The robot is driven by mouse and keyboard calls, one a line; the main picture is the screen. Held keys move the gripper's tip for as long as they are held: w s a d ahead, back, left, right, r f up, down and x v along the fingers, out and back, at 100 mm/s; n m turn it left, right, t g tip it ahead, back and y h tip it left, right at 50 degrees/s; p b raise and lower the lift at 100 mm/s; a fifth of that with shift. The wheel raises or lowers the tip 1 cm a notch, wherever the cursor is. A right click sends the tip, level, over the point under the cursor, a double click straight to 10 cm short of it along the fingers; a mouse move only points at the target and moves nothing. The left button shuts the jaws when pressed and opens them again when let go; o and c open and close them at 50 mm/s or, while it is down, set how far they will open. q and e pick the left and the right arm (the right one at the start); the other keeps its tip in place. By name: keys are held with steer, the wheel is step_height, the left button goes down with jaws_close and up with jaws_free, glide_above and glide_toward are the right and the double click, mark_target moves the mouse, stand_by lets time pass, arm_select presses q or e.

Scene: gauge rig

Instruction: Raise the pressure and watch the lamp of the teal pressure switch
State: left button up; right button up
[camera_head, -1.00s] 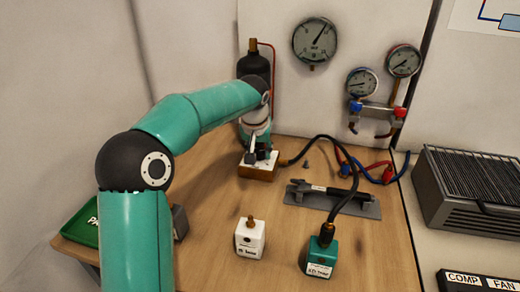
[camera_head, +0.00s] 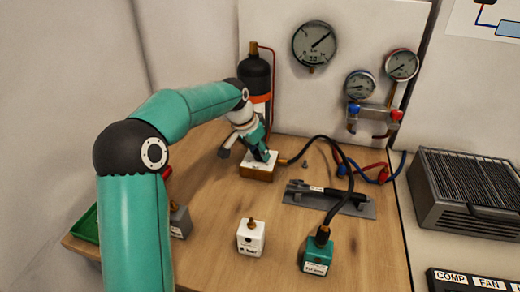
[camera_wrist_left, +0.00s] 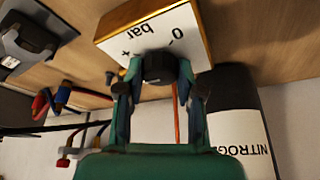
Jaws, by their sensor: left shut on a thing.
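The teal pressure switch (camera_head: 316,255) stands upright at the front right of the wooden table, with a black hose (camera_head: 345,185) on its top fitting. I cannot make out a lit lamp on it. My left gripper (camera_head: 262,154) is at the white-topped regulator box (camera_head: 258,172). In the left wrist view, its fingers (camera_wrist_left: 160,75) are shut on the box's black knob (camera_wrist_left: 158,66), beside markings including "0" and "bar". The large gauge (camera_head: 314,46) on the back panel has its needle pointing up and right. My right gripper is not in view.
A white switch block (camera_head: 251,238) and a grey block (camera_head: 180,222) stand on the table. A dark gas bottle (camera_head: 256,75) stands behind the box. Two small gauges sit above a manifold (camera_head: 372,118).

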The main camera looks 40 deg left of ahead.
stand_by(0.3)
arm_select(q)
steer(key=o, duration=1.1)
steer(key=shift+o, duration=0.2)
steer(key=v, duration=1.2)
steer(key=shift+f, duration=0.1)
